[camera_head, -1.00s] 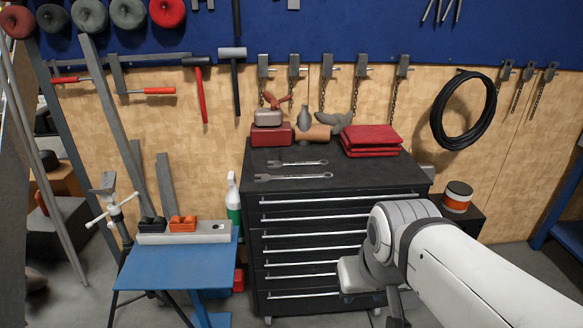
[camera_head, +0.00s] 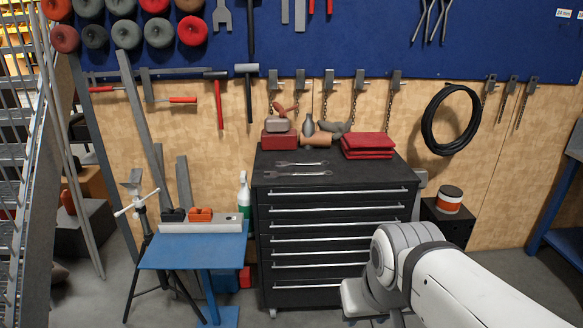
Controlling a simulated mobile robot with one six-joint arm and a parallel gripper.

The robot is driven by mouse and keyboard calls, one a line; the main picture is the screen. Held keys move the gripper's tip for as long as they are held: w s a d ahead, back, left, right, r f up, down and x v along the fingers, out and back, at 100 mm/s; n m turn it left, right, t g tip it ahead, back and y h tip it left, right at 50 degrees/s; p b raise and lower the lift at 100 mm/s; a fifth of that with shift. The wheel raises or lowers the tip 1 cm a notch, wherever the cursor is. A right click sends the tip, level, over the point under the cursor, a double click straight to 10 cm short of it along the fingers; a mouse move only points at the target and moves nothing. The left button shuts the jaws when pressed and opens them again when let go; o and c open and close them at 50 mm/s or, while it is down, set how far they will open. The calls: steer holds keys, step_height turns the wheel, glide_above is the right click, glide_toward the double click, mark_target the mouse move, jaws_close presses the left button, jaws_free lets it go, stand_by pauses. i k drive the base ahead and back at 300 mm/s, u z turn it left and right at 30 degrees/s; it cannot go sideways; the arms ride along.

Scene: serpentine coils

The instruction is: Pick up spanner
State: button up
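Two metal spanners lie flat on the black top of the drawer cabinet (camera_head: 355,172). The farther, shorter spanner (camera_head: 301,164) lies just behind the nearer, longer spanner (camera_head: 298,174). Both lie roughly left to right, with a narrow gap between them. Another spanner-shaped tool (camera_head: 222,16) hangs on the blue wall panel. My white arm enters from the lower right in front of the cabinet, well below and to the right of the spanners. The fingers of my gripper do not show clearly at the bottom edge of the frame.
Red folded cloths (camera_head: 367,145) lie at the cabinet's back right. A red box (camera_head: 279,138) and a copper-coloured cylinder (camera_head: 318,138) stand at the back. The front strip of the top is clear. A blue work table (camera_head: 195,250) stands at left, a banded can (camera_head: 449,200) at right.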

mark_target(283, 164)
steer(key=u, duration=0.3)
steer(key=i, duration=1.3)
steer(key=z, duration=0.35)
